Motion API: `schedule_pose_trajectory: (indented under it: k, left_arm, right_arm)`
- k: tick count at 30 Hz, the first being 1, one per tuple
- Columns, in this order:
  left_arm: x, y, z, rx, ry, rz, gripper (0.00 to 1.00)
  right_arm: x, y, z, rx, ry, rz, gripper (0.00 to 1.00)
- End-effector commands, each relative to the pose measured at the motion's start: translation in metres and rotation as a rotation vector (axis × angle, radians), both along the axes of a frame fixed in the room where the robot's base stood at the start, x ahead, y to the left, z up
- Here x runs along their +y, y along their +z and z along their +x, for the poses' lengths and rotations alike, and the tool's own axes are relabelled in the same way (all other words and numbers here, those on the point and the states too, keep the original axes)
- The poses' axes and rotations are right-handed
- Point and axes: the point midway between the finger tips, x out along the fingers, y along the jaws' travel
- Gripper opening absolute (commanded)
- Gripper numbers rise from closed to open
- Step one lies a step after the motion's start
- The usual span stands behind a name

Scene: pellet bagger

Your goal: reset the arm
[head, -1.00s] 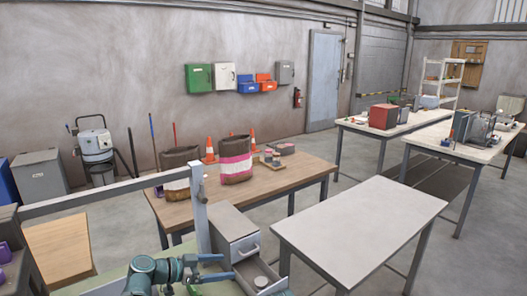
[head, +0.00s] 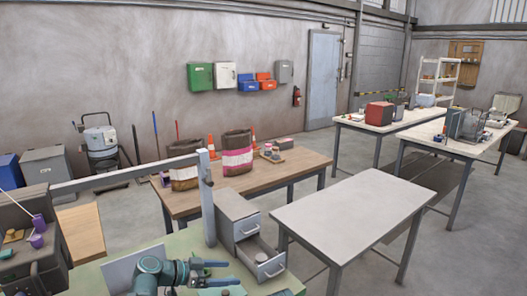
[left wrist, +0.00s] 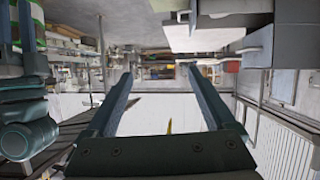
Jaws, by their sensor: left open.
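My left gripper (head: 220,274) shows at the bottom of the head view, at the end of my teal arm. It is open, with its two blue-grey fingers pointing right and nothing visible between them. It is just left of the grey drawer cabinet's open lower drawer (head: 272,268). In the left wrist view the open, empty fingers (left wrist: 163,78) stand wide apart.
A grey drawer cabinet (head: 238,208) stands on the green-topped bench (head: 185,245) with a grey post beside it. A wooden table (head: 290,166) with brown bags (head: 237,153) is behind. A bare white table (head: 350,205) is at right.

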Motion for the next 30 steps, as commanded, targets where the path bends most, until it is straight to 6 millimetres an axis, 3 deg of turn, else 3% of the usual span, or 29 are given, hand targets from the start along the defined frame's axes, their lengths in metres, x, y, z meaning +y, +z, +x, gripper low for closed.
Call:
schedule_pose_trajectory:
  k: [11, 19, 24, 30]
  left_arm:
    - [-0.046, -0.050, -0.044, 0.294, -0.023, 0.140, 0.89]
    - [-0.076, -0.105, -0.109, 0.635, 0.073, 0.408, 0.89]
    - [-0.073, -0.136, -0.158, 0.822, 0.302, 0.677, 0.89]
    - [-0.059, -0.143, -0.184, 0.867, 0.560, 0.858, 0.89]
  right_arm:
    - [0.000, -0.003, 0.000, 0.000, 0.000, 0.000, 0.42]
    - [0.000, -0.007, 0.000, 0.000, 0.000, 0.000, 0.42]
    - [0.000, -0.010, 0.000, 0.000, 0.000, 0.000, 0.42]
    - [0.000, -0.012, 0.000, 0.000, 0.000, 0.000, 0.42]
